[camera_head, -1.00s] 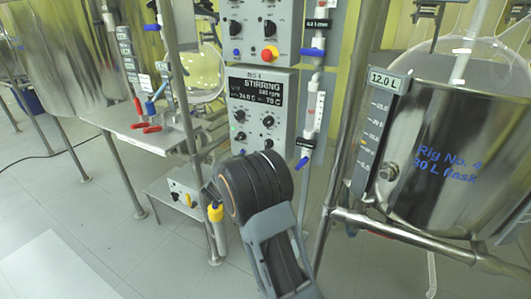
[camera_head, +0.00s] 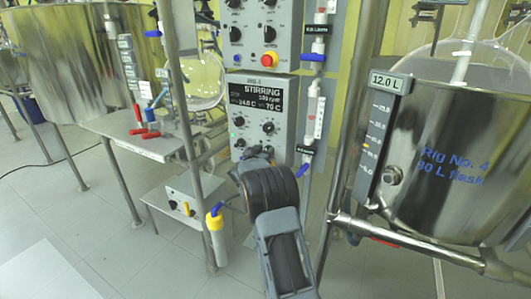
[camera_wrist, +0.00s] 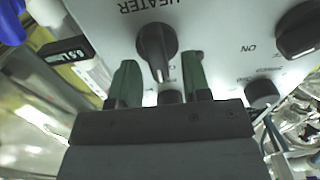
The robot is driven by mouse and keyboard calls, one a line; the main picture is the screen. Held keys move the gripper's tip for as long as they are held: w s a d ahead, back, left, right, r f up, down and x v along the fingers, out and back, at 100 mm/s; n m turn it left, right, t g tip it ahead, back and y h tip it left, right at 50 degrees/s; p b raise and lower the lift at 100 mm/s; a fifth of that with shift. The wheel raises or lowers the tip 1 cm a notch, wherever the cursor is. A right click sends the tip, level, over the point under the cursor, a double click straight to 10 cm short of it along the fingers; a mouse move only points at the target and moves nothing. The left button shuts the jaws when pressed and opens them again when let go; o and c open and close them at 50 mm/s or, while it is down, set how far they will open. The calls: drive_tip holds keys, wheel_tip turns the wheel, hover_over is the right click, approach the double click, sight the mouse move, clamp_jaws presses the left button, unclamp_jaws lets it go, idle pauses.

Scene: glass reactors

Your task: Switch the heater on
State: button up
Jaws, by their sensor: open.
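The heater knob (camera_wrist: 157,48) is black and round with a raised grip bar, on a white panel. The upside-down HEATER label (camera_wrist: 152,6) is beside it in the wrist view. My gripper (camera_wrist: 160,76) is open, with one green-grey finger on each side of the knob. I cannot tell whether either finger touches it. In the head view, the panel is the white control box (camera_head: 260,112) marked RIG 4, with a STIRRING display (camera_head: 257,92).
A steel vessel (camera_head: 450,165) on a pipe frame is at the right. A metal post (camera_head: 188,130) and shelf (camera_head: 150,138) stand left of my arm. Open floor lies at lower left.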

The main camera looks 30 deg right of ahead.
drive_tip(key=shift+c, duration=0.4)
clamp_jaws()
drive_tip(key=shift+d, duration=0.15)
drive_tip(key=m+b, duration=0.2)
drive_tip(key=m, duration=0.2)
drive_tip(key=m+b, duration=0.2)
drive_tip(key=m, duration=0.1)
drive_tip(key=m+b, duration=0.2)
drive_tip(key=m, duration=0.2)
drive_tip(key=shift+s+d+f+m, duration=0.1)
drive_tip(key=shift+s+f+m, duration=0.2)
drive_tip(key=shift+s+f, duration=0.1)
drive_tip(key=shift+m, duration=0.3)
